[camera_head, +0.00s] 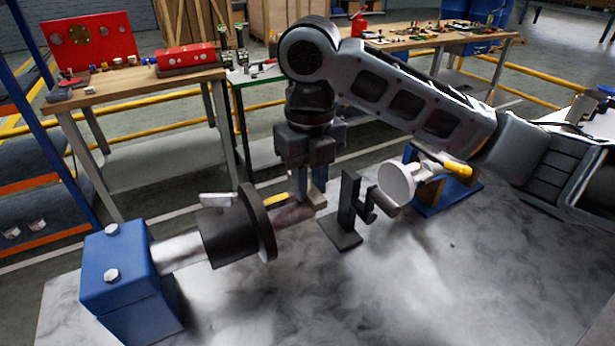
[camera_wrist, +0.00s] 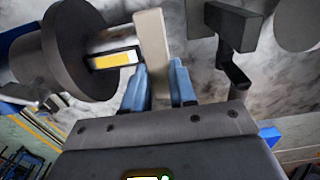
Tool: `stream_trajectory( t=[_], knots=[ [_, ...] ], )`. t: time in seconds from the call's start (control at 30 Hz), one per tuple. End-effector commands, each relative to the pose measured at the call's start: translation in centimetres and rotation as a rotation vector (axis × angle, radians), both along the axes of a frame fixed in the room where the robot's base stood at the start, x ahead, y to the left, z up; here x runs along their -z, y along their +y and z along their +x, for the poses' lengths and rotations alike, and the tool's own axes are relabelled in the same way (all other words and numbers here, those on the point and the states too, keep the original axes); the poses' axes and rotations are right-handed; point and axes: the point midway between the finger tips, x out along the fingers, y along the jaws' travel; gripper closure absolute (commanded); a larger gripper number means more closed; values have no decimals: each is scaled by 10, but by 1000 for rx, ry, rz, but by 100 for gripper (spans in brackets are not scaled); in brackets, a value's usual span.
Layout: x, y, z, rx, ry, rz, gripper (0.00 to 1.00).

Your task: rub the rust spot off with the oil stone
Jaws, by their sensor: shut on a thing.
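My gripper (camera_head: 315,192) points down beside the shaft end. In the wrist view my gripper (camera_wrist: 157,72) has its two blue fingers shut on a pale beige oil stone (camera_wrist: 152,45), which stands out beyond the fingertips. The stone's lower end (camera_head: 317,201) shows in the head view at the right end of the shaft stub. The stub (camera_head: 293,215) looks reddish brown there, apparently the rust spot. In the wrist view the stone overlaps the shaft (camera_wrist: 112,40); I cannot tell whether they touch. The rust is not clear in that view.
A dark flange (camera_head: 258,222) and blue bearing block (camera_head: 115,265) are at the left. A dark upright bracket (camera_head: 347,212) stands close right of my gripper, before a pale disc (camera_head: 396,183) and blue mount (camera_head: 448,195). The table's front right (camera_head: 440,290) is clear.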

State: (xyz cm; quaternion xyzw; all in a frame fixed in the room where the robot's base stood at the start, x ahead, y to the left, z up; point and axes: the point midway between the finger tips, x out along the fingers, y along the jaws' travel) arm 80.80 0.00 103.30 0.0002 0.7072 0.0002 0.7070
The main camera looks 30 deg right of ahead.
Motion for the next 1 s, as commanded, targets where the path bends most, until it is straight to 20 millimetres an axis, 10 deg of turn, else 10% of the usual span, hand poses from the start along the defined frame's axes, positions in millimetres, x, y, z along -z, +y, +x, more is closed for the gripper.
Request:
stream_trajectory(
  t=[1.0],
  knots=[
    [2, 0, 5, -1, 1, 0, 98]
  ],
)
